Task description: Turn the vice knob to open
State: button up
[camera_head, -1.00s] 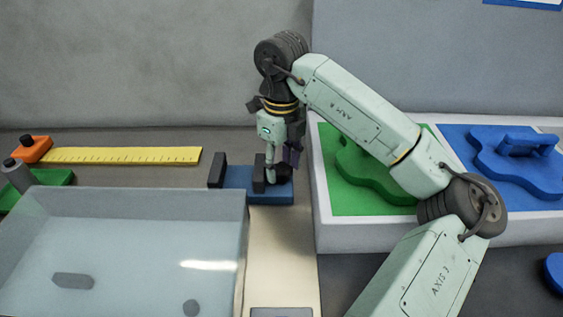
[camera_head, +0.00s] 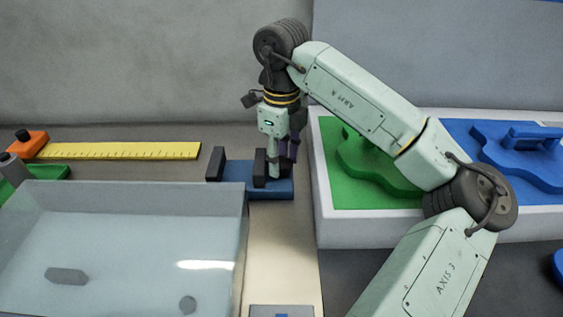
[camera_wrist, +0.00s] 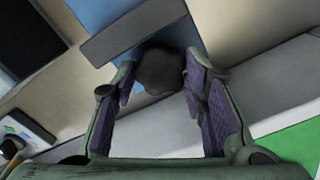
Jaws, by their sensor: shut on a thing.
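The vice has a blue base (camera_head: 238,177) with two dark upright jaws; the left jaw (camera_head: 215,165) and right jaw (camera_head: 260,168) stand apart with a gap between them. The dark rounded vice knob (camera_wrist: 159,69) shows in the wrist view beside the grey jaw bar (camera_wrist: 137,30). My gripper (camera_head: 281,172) points down at the right end of the vice. In the wrist view its purple-padded fingers (camera_wrist: 160,88) lie on either side of the knob and are shut on it. In the head view the gripper hides most of the knob.
A clear-walled bin (camera_head: 120,190) stands in front left. A white-edged box (camera_head: 325,215) with green and blue panels rises close on the right. A yellow ruler (camera_head: 120,151) and an orange block (camera_head: 27,146) lie at left. A beige strip (camera_head: 283,235) runs in front of the vice.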

aim_at(282, 162)
jog(key=n+b, duration=0.2)
jog(key=n, duration=0.1)
jog(key=shift+n+b, duration=0.55)
jog(key=shift+n, duration=0.95)
jog(key=shift+r, duration=0.1)
jog(key=o, duration=0.9)
notch_tip(282, 162, up, 12)
